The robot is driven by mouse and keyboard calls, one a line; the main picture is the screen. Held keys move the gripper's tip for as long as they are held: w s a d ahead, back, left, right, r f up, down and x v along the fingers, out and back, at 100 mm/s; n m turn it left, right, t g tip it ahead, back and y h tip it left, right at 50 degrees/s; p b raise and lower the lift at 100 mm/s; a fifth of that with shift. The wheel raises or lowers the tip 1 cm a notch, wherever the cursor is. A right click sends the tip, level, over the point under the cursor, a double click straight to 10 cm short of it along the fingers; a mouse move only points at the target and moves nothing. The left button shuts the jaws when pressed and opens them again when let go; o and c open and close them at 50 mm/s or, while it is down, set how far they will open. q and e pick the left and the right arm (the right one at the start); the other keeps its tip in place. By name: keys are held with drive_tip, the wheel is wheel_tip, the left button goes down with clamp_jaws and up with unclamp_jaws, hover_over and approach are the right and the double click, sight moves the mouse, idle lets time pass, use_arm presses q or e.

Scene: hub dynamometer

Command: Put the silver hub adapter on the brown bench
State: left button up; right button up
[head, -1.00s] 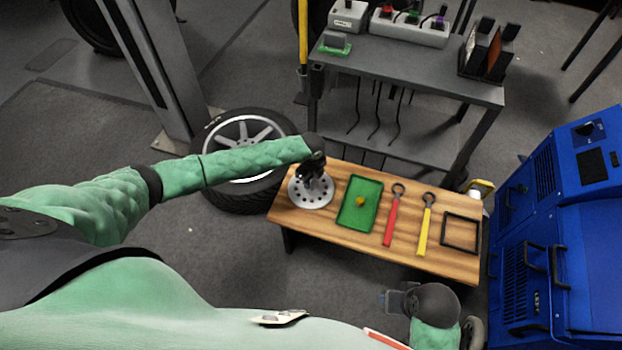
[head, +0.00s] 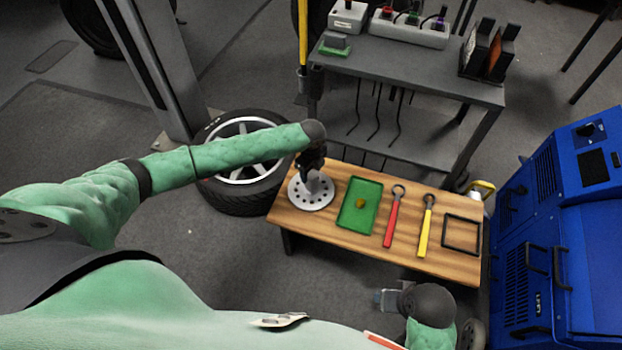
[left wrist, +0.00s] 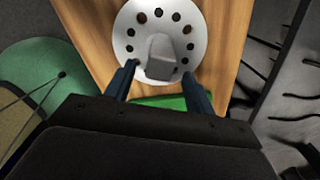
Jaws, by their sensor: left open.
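The silver hub adapter (head: 311,193), a round flange with a ring of holes and a raised centre post, sits flat on the left end of the brown bench (head: 409,255). In the left wrist view the adapter (left wrist: 135,50) lies on the bench just ahead of the fingers. My left gripper (head: 313,172) is above the adapter; its two fingers (left wrist: 158,82) are apart, with nothing held between them. My right gripper (head: 388,300) is in front of the bench's near edge; its finger opening is unclear.
On the bench are a green tray (head: 345,222) with a small yellow-brown item, a red wrench (head: 391,220), a yellow wrench (head: 425,230) and a black square frame (head: 446,233). A wheel (head: 230,203) lies left, a grey cart (head: 440,85) behind, a blue machine (head: 575,230) right.

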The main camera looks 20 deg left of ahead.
use_arm(q)
wheel_tip(320, 180, up, 5)
drive_tip(key=shift+r, duration=0.3)
drive_tip(key=shift+s+d, duration=0.25)
drive_tip(key=shift+d, duration=0.05)
drive_tip(key=s+d+n+t+h, duration=0.1)
drive_tip(key=s+d+n+h, duration=0.45)
drive_tip(key=s+d, duration=1.25)
drive_tip(key=s+a+r+n+t+y, duration=0.1)
drive_tip(key=s+a+r+n, duration=0.1)
drive_tip(key=s+a+n, duration=0.3)
drive_tip(key=s+a+r+n+y, duration=0.2)
drive_tip(key=s+a+n, duration=0.3)
drive_tip(key=s+n, duration=0.4)
drive_tip(key=s, duration=0.4)
drive_tip(key=shift+a+n+t, duration=0.2)
drive_tip(key=shift+n+t, duration=0.15)
drive_tip(key=shift+t, duration=0.05)
use_arm(e)
drive_tip(key=shift+w+a+f, duration=0.25)
drive_tip(key=shift+f, duration=0.25)
use_arm(q)
drive_tip(key=shift+s, duration=0.1)
